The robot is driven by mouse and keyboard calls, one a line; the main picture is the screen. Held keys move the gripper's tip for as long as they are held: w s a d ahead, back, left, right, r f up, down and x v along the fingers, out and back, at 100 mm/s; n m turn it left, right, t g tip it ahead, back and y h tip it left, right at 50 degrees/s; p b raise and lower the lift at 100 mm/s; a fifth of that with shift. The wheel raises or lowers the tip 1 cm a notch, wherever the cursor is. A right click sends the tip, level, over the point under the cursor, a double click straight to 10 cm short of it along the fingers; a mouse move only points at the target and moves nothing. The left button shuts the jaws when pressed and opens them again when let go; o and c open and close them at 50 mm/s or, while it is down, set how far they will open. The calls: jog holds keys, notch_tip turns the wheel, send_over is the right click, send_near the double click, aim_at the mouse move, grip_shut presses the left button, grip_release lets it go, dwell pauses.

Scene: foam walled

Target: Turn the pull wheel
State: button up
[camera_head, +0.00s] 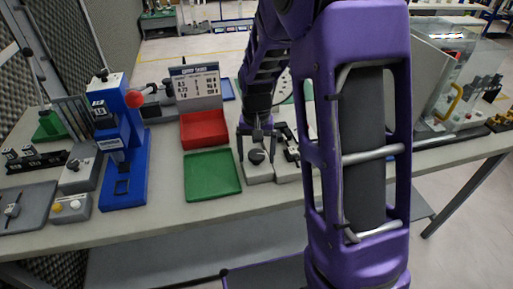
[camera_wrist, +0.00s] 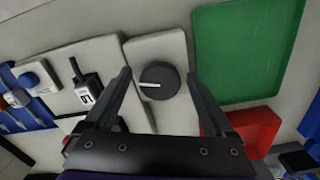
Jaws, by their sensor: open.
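A round black knob with a white line (camera_wrist: 160,82), which looks like the pull wheel, sits on a pale rectangular base (camera_wrist: 175,118). In the head view the knob (camera_head: 256,157) is on the bench right of the green tray. My gripper (camera_wrist: 159,76) is open, with one finger on each side of the knob. Gaps show between the fingers and the knob in the wrist view, so it is not gripped. In the head view my gripper (camera_head: 257,153) points down over the base. I cannot tell how far the fingertips are above the base.
A green tray (camera_head: 212,175) and a red bin (camera_head: 204,129) stand to the left. A blue machine (camera_head: 124,165) stands further left. Another pale base with a black switch (camera_wrist: 88,87) is beside the knob's base. A clear-walled box (camera_head: 465,85) is at the right.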

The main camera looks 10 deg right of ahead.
aim_at(256, 153)
notch_tip(256, 153, up, 17)
jog(key=p, duration=0.1)
jog(key=shift+r+p, duration=0.2)
jog(key=shift+p, duration=0.2)
